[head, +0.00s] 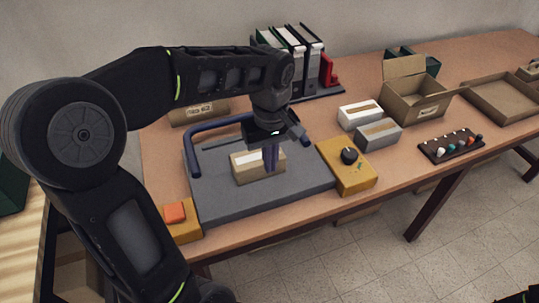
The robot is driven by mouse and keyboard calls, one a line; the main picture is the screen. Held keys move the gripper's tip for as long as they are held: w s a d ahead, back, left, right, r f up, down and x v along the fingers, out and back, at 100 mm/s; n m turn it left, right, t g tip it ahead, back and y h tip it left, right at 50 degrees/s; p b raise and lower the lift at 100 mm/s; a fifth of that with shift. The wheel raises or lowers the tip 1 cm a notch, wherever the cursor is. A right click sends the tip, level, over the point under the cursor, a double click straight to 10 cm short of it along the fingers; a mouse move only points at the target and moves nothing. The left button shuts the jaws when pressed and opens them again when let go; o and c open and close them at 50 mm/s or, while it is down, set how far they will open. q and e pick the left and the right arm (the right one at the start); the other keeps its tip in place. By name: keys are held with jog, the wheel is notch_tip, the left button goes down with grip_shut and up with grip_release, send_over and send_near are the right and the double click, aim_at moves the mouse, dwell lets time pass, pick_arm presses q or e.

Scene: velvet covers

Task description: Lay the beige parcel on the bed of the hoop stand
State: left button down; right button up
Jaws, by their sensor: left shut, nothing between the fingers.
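The beige parcel (246,168), a small box with a pale strip on top, appears to lie on the grey bed (225,204) of the hoop stand. The stand's blue hoop (194,146) rises at the back left of that bed. My left gripper (270,160) points down at the parcel's right part, its fingers shut with nothing between them. The fingers hide a bit of the parcel; I cannot tell whether they touch it. My right gripper is not in view.
Yellow blocks flank the bed: one with an orange pad (175,213), one with a black knob (349,156). A tan box (198,110) lies behind the hoop. White (360,114) and grey (379,135) boxes, an open carton (415,105) and a peg board (450,146) stand right.

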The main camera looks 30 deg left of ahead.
aim_at(260, 160)
pick_arm(q)
notch_tip(260, 160, down, 7)
jog(key=shift+f, duration=0.1)
jog(key=shift+w+a+p, duration=0.35)
jog(key=shift+a, duration=0.2)
jog(key=shift+w+a+p, duration=0.35)
jog(key=shift+a, duration=0.2)
jog(key=shift+w+a, duration=0.35)
jog(key=shift+a, duration=0.15)
jog(key=shift+w+a, duration=0.1)
jog(key=shift+w+a, duration=0.55)
jog(key=shift+a, duration=0.2)
jog(key=shift+w+a, duration=0.5)
jog(key=shift+a, duration=0.25)
jog(key=shift+s+d, duration=0.1)
